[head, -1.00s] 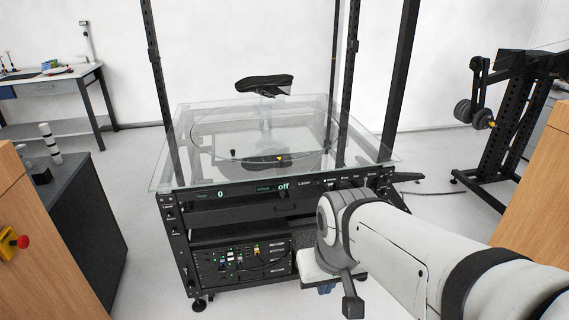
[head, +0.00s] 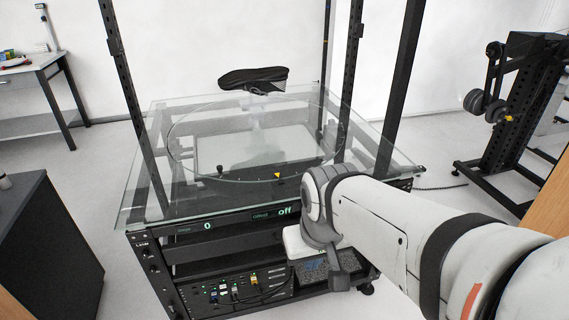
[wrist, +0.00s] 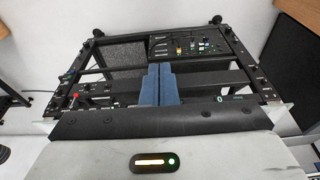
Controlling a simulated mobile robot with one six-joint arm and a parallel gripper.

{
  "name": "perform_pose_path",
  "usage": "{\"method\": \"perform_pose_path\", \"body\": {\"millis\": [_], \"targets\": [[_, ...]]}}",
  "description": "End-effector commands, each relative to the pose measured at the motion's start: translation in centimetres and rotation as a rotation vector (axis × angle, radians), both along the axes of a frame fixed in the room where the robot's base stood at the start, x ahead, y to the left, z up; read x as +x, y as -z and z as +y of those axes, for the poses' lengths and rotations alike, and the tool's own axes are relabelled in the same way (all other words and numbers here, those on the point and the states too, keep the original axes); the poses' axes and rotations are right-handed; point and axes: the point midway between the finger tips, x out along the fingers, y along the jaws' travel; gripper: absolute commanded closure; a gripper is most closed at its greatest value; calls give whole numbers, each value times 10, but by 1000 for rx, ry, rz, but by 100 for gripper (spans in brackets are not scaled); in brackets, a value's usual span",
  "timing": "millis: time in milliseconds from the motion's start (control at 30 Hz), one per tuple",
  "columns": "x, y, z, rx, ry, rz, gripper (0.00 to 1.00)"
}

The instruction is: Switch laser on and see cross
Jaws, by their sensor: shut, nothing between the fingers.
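The turntable rig has a glass top (head: 385,152) and a black front panel. The panel's displays (head: 272,214) read 0 and off. Its right part, where the Laser label showed earlier, is hidden behind my arm in the head view. In the wrist view the panel (wrist: 110,88) appears upside down, with a red-tipped switch (wrist: 74,97) at left and a 0 display (wrist: 222,98) at right. A dark shoe (head: 253,78) sits on a clear stand above the glass. My gripper's blue fingers (wrist: 158,86) are shut and empty in front of the panel; the head view mostly hides them.
Black posts (head: 400,85) rise around the rig. A dark cabinet (head: 45,245) stands at left and a workbench (head: 40,85) at back left. A black rack with weights (head: 490,105) stands at right. Light floor lies between them.

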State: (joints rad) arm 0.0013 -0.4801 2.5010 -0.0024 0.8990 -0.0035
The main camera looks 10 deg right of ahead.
Motion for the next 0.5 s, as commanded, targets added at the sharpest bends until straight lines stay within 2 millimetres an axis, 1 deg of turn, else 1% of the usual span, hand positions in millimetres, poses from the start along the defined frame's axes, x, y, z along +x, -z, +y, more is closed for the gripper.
{"method": "perform_pose_path", "body": {"millis": [233,300,367,400,467,500], "targets": [[0,0,0,0,1,-1,100],[4,6,-3,-2,20,-11,100],[12,15,-8,-6,60,-36,100],[21,24,-19,-11,106,-64,100],[39,41,-32,-15,191,-125,100],[53,54,-43,-16,256,-176,100]]}}
